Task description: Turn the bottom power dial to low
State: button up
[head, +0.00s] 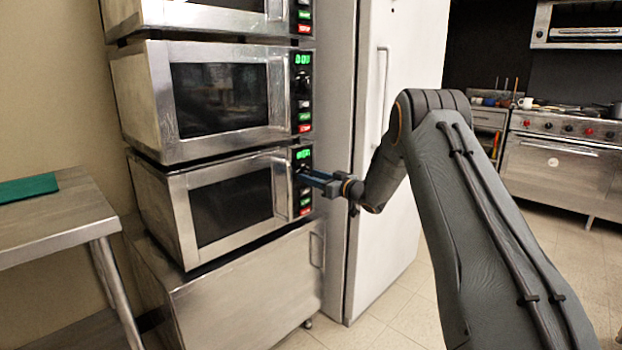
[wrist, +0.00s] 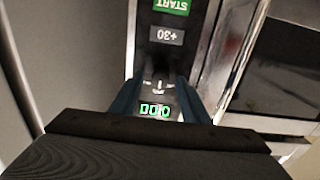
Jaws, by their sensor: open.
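Several steel microwaves stand stacked in the head view. The bottom microwave (head: 184,215) has a black control panel on its right side, with a green display, a green button and a red button. My gripper (head: 306,178) reaches in from the right, its fingertips at that panel just below the display. In the wrist view the panel is upside down, and my gripper (wrist: 163,92) is open, one blue finger on each side of the dark power dial (wrist: 159,82). White marks show beside the dial. The dial's setting cannot be read, and I cannot tell whether the fingers touch it.
A middle microwave (head: 205,95) sits directly above, and a steel cabinet (head: 245,295) is below. A tall white fridge (head: 400,130) stands close on the right. A steel table (head: 55,222) with a green cloth (head: 28,188) is at left.

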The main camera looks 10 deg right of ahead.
jog(key=shift+w+a, duration=0.2)
jog(key=shift+w, duration=0.1)
jog(key=c, duration=1)
jog(key=n+b, duration=0.3)
jog(key=n, duration=0.8)
jog(key=shift+s+a+f+n+b, duration=0.1)
jog(key=shift+n+b, duration=0.3)
